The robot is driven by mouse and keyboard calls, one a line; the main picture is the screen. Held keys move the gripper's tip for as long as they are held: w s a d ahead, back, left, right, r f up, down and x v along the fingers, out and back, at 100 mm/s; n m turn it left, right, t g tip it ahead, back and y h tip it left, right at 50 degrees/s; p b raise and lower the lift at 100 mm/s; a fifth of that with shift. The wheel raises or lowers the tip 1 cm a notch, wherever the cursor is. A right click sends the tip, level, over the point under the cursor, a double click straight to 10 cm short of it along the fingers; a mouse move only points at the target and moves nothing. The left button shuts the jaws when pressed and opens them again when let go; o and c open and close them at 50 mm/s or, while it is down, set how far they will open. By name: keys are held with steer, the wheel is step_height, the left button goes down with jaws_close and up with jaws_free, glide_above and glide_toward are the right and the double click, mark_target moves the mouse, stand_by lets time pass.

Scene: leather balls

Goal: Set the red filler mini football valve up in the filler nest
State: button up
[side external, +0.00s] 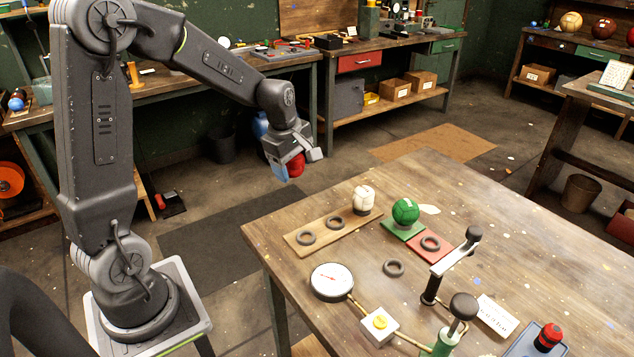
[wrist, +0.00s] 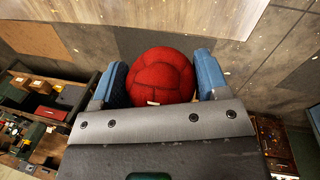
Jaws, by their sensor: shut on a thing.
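My gripper (side external: 288,164) is shut on the red mini football (side external: 296,166), in the air off the table's left edge. In the wrist view, the red ball (wrist: 160,76) sits between the two blue fingers. A small pale mark shows on its near side; I cannot tell whether it is the valve. Dark rings lie on the table: one on a red mat (side external: 430,247), two on a wooden board (side external: 298,246), and a loose ring (side external: 394,268) near the gauge. These rings are empty. I cannot tell for sure which is the filler nest.
A white ball (side external: 363,199) stands at the board's far end. A green ball (side external: 405,211) sits on a green mat (side external: 402,233). A round gauge (side external: 332,281), a black-handled lever (side external: 455,265) and a green pump (side external: 447,341) stand in front. The table's right part is mostly clear.

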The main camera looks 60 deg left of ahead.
steer(key=shift+s+a+r, duration=0.15)
steer(key=shift+s+a, duration=0.05)
steer(key=shift+a, duration=0.1)
steer(key=w+d+f+m, duration=0.2)
steer(key=d+m, duration=0.1)
steer(key=d, duration=0.5)
steer(key=w+d+f+m+h, duration=0.1)
steer(key=w+d+f+m, duration=0.1)
steer(key=d, duration=0.7)
steer(key=w+d+f+m, duration=0.2)
steer(key=w+d+m, duration=0.1)
steer(key=d, duration=0.6)
steer(key=shift+w+d+f+m+h, duration=0.1)
steer(key=shift+w+f+m+h, duration=0.2)
steer(key=shift+f+m, duration=0.15)
steer(key=shift+w+d+f, duration=0.1)
steer(key=shift+d+f, duration=0.15)
steer(key=shift+d, duration=0.25)
steer(key=shift+s+a+x, duration=0.1)
steer(key=shift+s+x, duration=0.1)
steer(key=shift+x, duration=0.8)
steer(key=shift+s+a+x, duration=0.1)
steer(key=shift+s+x, duration=0.05)
steer(key=shift+x, duration=0.8)
steer(key=shift+f, duration=0.15)
steer(key=o, duration=1)
steer(key=shift+f, duration=0.1)
